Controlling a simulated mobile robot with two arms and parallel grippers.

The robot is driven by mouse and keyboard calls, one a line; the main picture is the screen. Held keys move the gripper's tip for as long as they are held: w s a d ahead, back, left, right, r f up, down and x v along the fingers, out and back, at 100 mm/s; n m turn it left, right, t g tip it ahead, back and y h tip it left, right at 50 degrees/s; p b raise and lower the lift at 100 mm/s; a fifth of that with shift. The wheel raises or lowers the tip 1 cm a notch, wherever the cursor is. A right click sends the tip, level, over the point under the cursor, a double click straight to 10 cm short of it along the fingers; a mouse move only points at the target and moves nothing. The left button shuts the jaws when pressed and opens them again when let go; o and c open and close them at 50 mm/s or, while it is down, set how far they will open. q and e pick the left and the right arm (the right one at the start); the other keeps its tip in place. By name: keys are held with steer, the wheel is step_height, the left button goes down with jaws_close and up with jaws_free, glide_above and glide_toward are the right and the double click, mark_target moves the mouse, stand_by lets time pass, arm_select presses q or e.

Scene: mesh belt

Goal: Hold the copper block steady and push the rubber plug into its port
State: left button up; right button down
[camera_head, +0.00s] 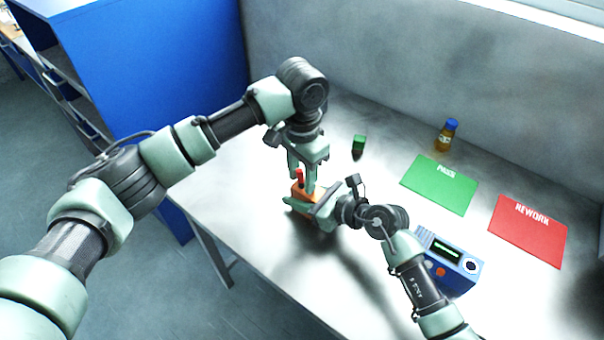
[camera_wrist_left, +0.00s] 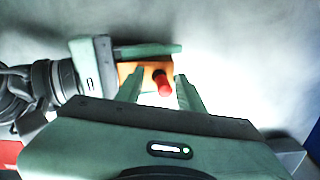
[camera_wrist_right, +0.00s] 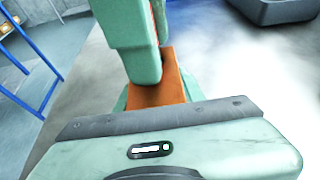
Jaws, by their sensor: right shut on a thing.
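The copper block (camera_head: 298,190) is on the table, and in the left wrist view (camera_wrist_left: 130,69) it lies between the fingers of my right gripper. My right gripper (camera_head: 303,207) is shut on it from the side. The red rubber plug (camera_head: 299,174) stands at the block's top; it also shows in the left wrist view (camera_wrist_left: 162,83). My left gripper (camera_wrist_left: 161,80) points down over the block, open, with a finger on either side of the plug and gaps showing. The port is hidden, and I cannot tell how deep the plug sits.
A green PASS mat (camera_head: 438,190) and a red REWORK mat (camera_head: 528,234) lie right. A blue device (camera_head: 455,268) with a display stands beside my right arm. The table (camera_head: 250,220) is clear left of the block.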

mark_target(300, 170)
arm_select(q)
step_height(300, 170, up, 12)
stand_by(0.6)
steer(key=c, duration=0.6)
steer(key=shift+m, duration=0.4)
jaws_close()
steer(key=shift+w+a+f+m, duration=0.15)
steer(key=shift+a+m, duration=0.05)
steer(key=shift+m, duration=0.8)
steer(key=shift+a+f+m, duration=0.4)
steer(key=shift+a+m, duration=0.05)
steer(key=shift+m, duration=0.65)
steer(key=shift+f, duration=3.05)
